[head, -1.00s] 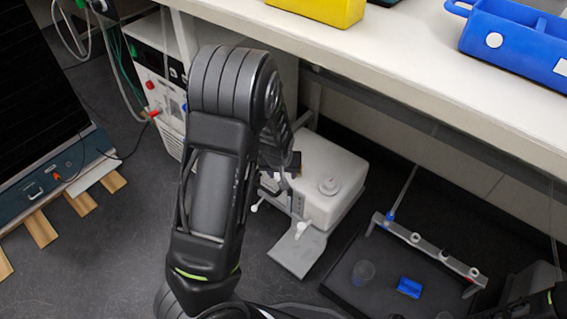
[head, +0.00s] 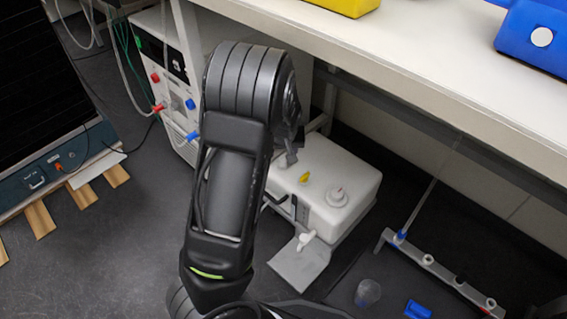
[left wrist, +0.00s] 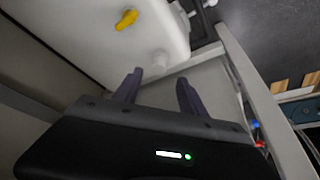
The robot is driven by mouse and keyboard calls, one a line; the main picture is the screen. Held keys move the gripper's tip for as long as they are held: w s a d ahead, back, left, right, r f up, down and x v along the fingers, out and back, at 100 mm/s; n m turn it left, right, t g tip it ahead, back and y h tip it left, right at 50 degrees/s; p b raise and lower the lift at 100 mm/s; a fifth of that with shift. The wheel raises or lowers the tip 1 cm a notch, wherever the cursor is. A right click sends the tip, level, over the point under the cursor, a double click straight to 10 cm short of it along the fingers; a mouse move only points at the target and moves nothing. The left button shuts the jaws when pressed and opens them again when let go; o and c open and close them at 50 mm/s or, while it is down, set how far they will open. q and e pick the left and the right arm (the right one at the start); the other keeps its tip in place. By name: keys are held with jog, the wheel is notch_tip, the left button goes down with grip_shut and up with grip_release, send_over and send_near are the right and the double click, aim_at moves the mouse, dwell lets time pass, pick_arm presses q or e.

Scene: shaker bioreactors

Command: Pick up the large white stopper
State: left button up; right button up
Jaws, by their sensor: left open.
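A white stopper (left wrist: 160,61) stands out from the white box (left wrist: 95,45) in the left wrist view, just beyond my fingertips. It looks apart from both fingers. In the head view, the white box (head: 318,158) stands on the floor under the bench. A round white cap (head: 337,197) and a yellow piece (head: 304,177) are on its top; I cannot tell whether this cap is the same stopper. The yellow piece also shows in the left wrist view (left wrist: 126,19). My left gripper (left wrist: 159,80) is open and empty; my arm largely hides it in the head view. My right gripper is not in view.
The white bench (head: 420,75) overhangs the box. A white machine (head: 165,85) with red and blue fittings stands at the left. A grey bar (head: 440,272) and a blue block (head: 417,310) lie at the lower right. The floor (head: 90,260) at lower left is clear.

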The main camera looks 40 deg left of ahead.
aim_at(283, 157)
pick_arm(q)
jog(key=b+x, duration=0.3)
jog(key=x, duration=0.1)
jog(key=shift+f+b, duration=0.2)
jog(key=shift+b, duration=0.1)
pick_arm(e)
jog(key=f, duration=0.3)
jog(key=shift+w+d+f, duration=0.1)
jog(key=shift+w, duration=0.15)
pick_arm(q)
jog(key=shift+w+f, duration=0.25)
jog(key=shift+f, duration=0.1)
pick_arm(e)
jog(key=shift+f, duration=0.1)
pick_arm(q)
jog(key=shift+r, duration=0.1)
grip_shut()
